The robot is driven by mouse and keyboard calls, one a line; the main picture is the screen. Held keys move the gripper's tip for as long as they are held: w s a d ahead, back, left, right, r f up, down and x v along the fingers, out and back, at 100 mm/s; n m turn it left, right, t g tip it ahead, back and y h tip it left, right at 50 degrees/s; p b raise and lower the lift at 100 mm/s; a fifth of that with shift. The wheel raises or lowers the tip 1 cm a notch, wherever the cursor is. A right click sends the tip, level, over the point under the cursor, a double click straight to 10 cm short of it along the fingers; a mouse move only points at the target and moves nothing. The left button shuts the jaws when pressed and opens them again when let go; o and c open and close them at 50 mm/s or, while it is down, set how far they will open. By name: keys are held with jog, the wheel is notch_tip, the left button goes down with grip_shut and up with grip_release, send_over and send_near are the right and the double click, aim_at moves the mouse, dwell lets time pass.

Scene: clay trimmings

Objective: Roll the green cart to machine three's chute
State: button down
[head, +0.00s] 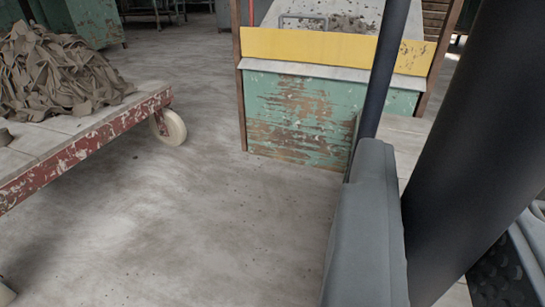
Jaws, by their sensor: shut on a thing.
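My gripper (455,190) is at the right, very near the camera. Its grey left finger stands upright, and part of the other finger with a black ribbed pad shows at the lower right edge. It is shut on a thick dark bar (475,130) that slants up between the fingers. A thinner dark pole (389,75) rises behind the left finger. Whether the bar and pole belong to the green cart cannot be told. Ahead stands a chipped green panel (285,115) with a yellow band (305,45). No number is visible to mark it as machine three.
A red-edged flat cart (95,140) with a heap of grey-brown trimmings (60,75) and a pale wheel (168,127) stands at the left. Bare concrete floor (180,220) lies between it and my gripper. Green cabinets (95,22) stand at the back left.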

jog(key=w+a, duration=0.2)
jog(key=a, duration=0.5)
jog(key=shift+w+a, duration=0.15)
jog(key=shift+a, duration=0.3)
dwell(0.4)
